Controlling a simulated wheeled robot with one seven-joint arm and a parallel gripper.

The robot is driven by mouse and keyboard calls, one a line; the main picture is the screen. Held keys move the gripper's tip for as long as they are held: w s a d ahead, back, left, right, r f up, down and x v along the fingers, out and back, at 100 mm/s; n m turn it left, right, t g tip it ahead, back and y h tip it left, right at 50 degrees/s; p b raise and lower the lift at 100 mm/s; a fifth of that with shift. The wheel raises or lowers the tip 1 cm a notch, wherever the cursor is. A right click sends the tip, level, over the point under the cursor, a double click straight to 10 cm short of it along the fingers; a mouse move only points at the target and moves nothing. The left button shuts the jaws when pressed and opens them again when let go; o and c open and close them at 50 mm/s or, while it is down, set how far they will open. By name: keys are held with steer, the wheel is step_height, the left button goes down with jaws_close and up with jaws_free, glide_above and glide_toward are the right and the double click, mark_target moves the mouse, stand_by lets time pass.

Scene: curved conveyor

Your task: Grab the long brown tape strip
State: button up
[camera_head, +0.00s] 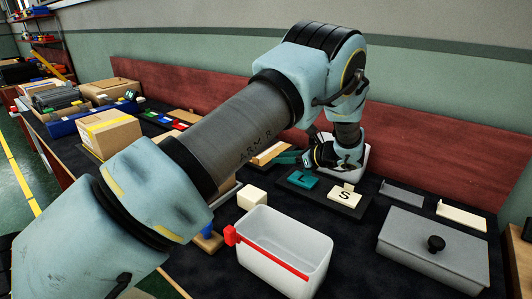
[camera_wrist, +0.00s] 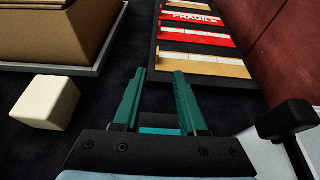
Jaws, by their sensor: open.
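In the wrist view, a brown tape strip (camera_wrist: 205,66) with a pale edge lies across a dark board, just ahead of my fingertips and slightly right. Another brown strip (camera_wrist: 195,4) lies at the board's far end, partly cut off by the top of the picture.
Red strips (camera_wrist: 200,40), one marked FRAGILE, lie between the brown ones. A cardboard box (camera_wrist: 75,30) and a cream cube (camera_wrist: 48,102) are at left. A black knob (camera_wrist: 285,119) is close at right. A white bin (camera_head: 285,240) stands at the table front.

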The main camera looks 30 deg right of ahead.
steer(key=p+x, duration=0.1)
steer(key=x, duration=0.3)
steer(key=shift+w+a+f, duration=0.1)
steer(key=shift+w+a, duration=0.1)
steer(key=shift+w, duration=0.05)
steer(key=p+x, duration=0.2)
steer(key=x, duration=0.2)
steer(key=shift+w+a+f, duration=0.15)
steer(key=shift+w+a, duration=0.1)
steer(key=shift+a, duration=0.1)
steer(key=shift+w+f, duration=0.15)
steer(key=shift+f, duration=0.05)
steer(key=shift+a, duration=0.1)
jaws_close()
